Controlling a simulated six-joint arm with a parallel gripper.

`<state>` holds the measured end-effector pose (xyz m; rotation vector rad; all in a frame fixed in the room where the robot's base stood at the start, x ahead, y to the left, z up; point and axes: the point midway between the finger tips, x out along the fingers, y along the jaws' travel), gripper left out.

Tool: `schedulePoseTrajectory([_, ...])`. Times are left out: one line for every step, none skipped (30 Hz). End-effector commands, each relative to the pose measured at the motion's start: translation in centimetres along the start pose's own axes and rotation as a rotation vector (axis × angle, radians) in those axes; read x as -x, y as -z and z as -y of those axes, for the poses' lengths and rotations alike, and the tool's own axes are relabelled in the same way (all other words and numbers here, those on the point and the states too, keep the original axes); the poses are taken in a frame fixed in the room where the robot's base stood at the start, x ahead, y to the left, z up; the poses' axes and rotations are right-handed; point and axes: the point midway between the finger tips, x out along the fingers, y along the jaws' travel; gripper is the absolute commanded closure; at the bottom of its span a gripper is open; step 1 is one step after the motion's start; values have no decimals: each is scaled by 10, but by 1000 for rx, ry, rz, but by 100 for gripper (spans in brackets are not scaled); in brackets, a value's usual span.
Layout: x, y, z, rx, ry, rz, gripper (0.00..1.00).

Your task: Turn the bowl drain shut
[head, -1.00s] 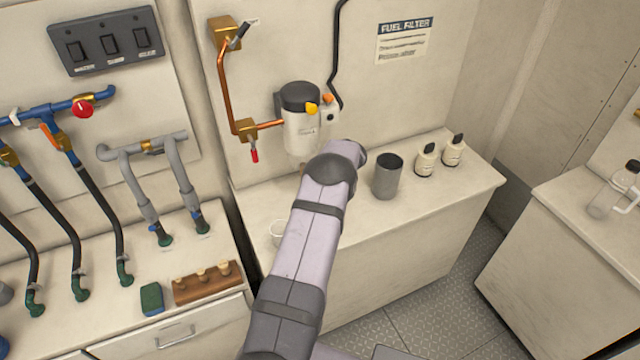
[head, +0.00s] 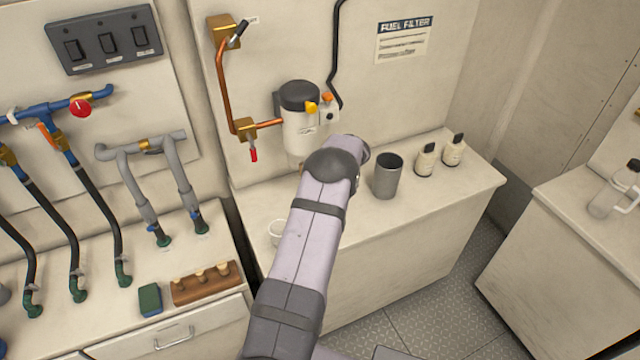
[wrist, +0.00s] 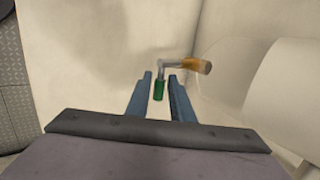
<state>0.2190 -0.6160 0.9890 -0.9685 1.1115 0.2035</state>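The fuel filter (head: 300,118) is a white body with a dark cap on the back wall. In the wrist view, a brass drain fitting (wrist: 194,66) has a bent grey lever ending in a green grip (wrist: 159,90). A large pale rounded body (wrist: 285,85) fills the right side there. My gripper (wrist: 160,76) is open, its two blue-grey fingers on either side of the green grip, with gaps showing. I cannot tell how deep the grip sits between them. The head view hides the gripper and drain.
A grey cup (head: 387,177) and two small bottles (head: 425,160) stand on the counter (head: 440,208) right of my arm. A red-handled valve (head: 253,153) hangs left of the filter. A clear round container (head: 277,232) is partly behind my arm.

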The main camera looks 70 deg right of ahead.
Motion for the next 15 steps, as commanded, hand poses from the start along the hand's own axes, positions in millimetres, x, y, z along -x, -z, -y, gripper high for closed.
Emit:
schedulePoseTrajectory([4,1,-1,0,1,-2,79])
schedulePoseTrajectory([8,1,-1,0,2,-2,79])
schedulePoseTrajectory([12,2,-1,0,2,-3,79])
schedulePoseTrajectory([16,2,-1,0,2,-3,79])
schedulePoseTrajectory([20,2,-1,0,2,-4,79])
schedulePoseTrajectory([24,2,-2,0,1,-3,79])
schedulePoseTrajectory([27,1,-2,0,1,-2,79])
schedulePoseTrajectory([30,1,-2,0,1,-2,79])
schedulePoseTrajectory([35,1,-2,-1,1,-2,79])
schedulePoseTrajectory([38,1,-1,0,2,-3,79])
schedulePoseTrajectory([40,1,-1,-1,2,-2,79])
schedulePoseTrajectory([44,1,-1,0,2,-2,79])
schedulePoseTrajectory([46,1,-1,0,1,-2,79])
schedulePoseTrajectory([48,1,-2,-1,0,-1,79])
schedulePoseTrajectory([50,1,-2,-1,0,-1,79])
